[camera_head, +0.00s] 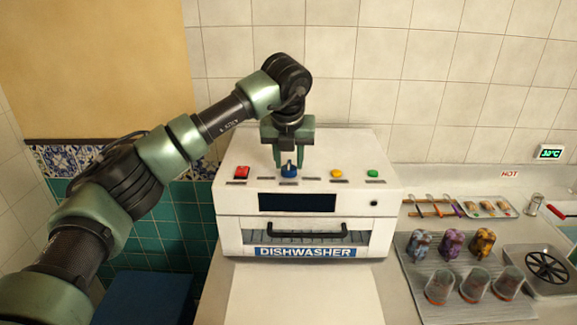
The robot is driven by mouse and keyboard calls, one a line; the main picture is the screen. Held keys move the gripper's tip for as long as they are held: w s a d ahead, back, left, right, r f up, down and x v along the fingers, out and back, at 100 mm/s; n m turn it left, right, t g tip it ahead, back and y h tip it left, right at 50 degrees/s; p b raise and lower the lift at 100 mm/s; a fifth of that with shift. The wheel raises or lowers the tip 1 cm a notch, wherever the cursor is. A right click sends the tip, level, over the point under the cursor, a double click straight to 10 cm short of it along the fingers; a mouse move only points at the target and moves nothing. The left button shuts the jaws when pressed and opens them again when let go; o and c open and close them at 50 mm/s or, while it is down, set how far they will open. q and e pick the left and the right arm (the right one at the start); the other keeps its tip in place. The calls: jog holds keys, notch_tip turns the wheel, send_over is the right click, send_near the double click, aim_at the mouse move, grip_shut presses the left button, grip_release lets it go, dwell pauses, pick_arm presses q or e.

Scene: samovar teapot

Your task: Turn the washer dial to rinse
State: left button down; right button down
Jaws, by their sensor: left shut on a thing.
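The white dishwasher (380,215) stands on the counter against the tiled wall, with a dark display and a handled front. On its sloped top panel is a blue dial (289,171), between a red button (242,172) and a yellow button (336,174); a green button (373,173) is farther right. My left gripper (288,160) points down from above with its green fingers at the dial, shut on it. The dial's labels are too small to read. My right gripper is not in view.
Right of the dishwasher, a grey mat (420,285) holds several patterned cups and glasses. Behind it are a small tray (487,209) and a rack of utensils (432,206). A sink is at the far right. The counter in front of the dishwasher is clear.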

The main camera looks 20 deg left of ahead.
pick_arm(q)
jog(key=n+y+b, duration=0.1)
jog(key=n, duration=0.2)
jog(key=shift+d+n, duration=0.1)
jog(key=shift+n, duration=0.3)
jog(key=n+g+y, duration=0.1)
jog(key=n, duration=0.1)
jog(key=shift+w+n, duration=0.1)
jog(key=shift+n, duration=0.2)
jog(key=n+g, duration=0.1)
jog(key=n, duration=0.1)
jog(key=shift+r+n+y, duration=0.1)
jog(key=shift+n+y, duration=0.2)
jog(key=shift+y, duration=0.1)
jog(key=shift+n+g+p, duration=0.6)
jog(key=shift+n+p, duration=0.45)
jog(key=shift+n, duration=0.65)
jog(key=c, duration=1)
grip_release()
jog(key=shift+o, duration=0.2)
jog(key=v, duration=0.7)
jog(key=shift+d+r, duration=0.25)
jog(key=shift+d, duration=0.05)
